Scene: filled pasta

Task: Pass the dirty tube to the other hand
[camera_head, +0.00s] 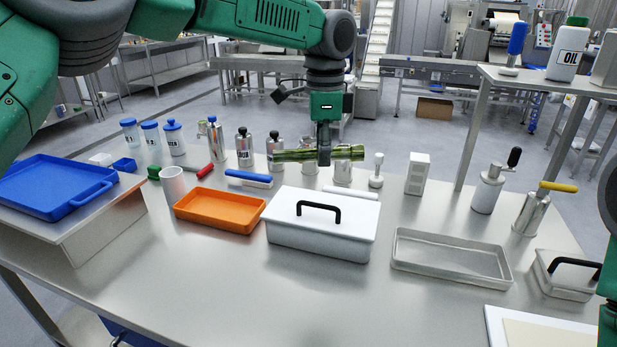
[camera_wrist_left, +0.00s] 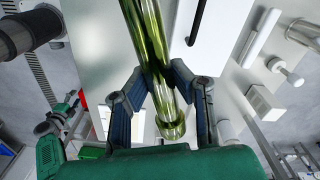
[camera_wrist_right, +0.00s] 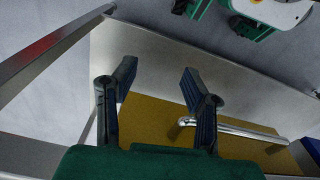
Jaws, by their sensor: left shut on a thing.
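The dirty tube (camera_head: 346,153) is a clear tube streaked with green. My left gripper (camera_head: 324,155) is shut around its middle and holds it roughly level above the table, behind the white lidded box. In the left wrist view the tube (camera_wrist_left: 148,38) lies between the two fingers of the left gripper (camera_wrist_left: 157,82), with one open-looking round end near the palm. My right gripper (camera_wrist_right: 157,72) shows in the right wrist view with its fingers apart and nothing between them. In the head view only part of my right arm shows at the right edge.
The white lidded box (camera_head: 290,236) with a black handle stands mid-table. Around it are an orange tray (camera_head: 222,222), a shallow metal tray (camera_head: 450,278), a blue tray (camera_head: 35,196) on a stand, and several bottles behind. Clear table lies in front.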

